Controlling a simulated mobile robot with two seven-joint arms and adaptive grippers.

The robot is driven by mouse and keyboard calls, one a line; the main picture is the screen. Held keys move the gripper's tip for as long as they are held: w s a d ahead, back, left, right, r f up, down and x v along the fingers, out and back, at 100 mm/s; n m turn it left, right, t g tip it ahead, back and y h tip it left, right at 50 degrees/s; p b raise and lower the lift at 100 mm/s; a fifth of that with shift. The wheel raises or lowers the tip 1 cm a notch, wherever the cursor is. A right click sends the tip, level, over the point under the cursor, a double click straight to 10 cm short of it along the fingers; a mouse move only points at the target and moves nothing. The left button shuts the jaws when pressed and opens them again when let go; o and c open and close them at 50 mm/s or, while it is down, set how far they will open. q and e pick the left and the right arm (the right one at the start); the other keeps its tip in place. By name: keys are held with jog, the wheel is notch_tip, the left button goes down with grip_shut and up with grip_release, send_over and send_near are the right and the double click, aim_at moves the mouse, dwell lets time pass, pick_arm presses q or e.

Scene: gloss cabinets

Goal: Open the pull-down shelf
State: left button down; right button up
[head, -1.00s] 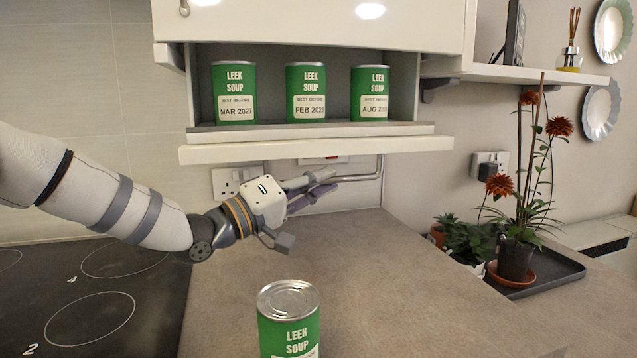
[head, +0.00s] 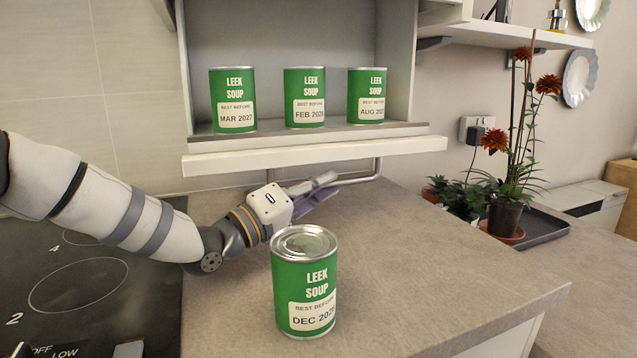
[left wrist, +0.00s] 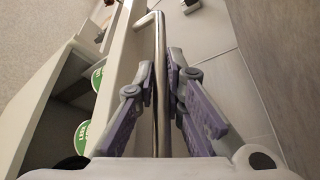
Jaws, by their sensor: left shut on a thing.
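The pull-down shelf (head: 315,155) hangs low under the wall cabinet in the head view, with a white front board and grey inner walls. Three green leek soup cans (head: 305,98) stand upright on it. A bent metal handle bar (head: 362,178) runs below its front board. My left gripper (head: 318,190) is at this bar, under the shelf. In the left wrist view, the bar (left wrist: 159,60) runs between the purple-padded fingers of the left gripper (left wrist: 160,85), which are closed on it. The right gripper is in neither view.
Another leek soup can (head: 304,280) stands on the counter (head: 430,260) in front of my left gripper. A black hob (head: 70,275) lies at the left.

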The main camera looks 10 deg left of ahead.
pick_arm(q)
jog(key=c, duration=1.7)
grip_release()
jog(key=shift+o, duration=0.2)
jog(key=shift+a, duration=0.1)
jog(key=v, duration=0.5)
jog(key=r+v, duration=0.1)
jog(key=v, duration=0.5)
jog(key=r+v, duration=0.1)
jog(key=v, duration=0.4)
jog(key=shift+s+a+r, duration=0.15)
jog(key=shift+s+a, duration=0.2)
jog(key=shift+s, duration=0.15)
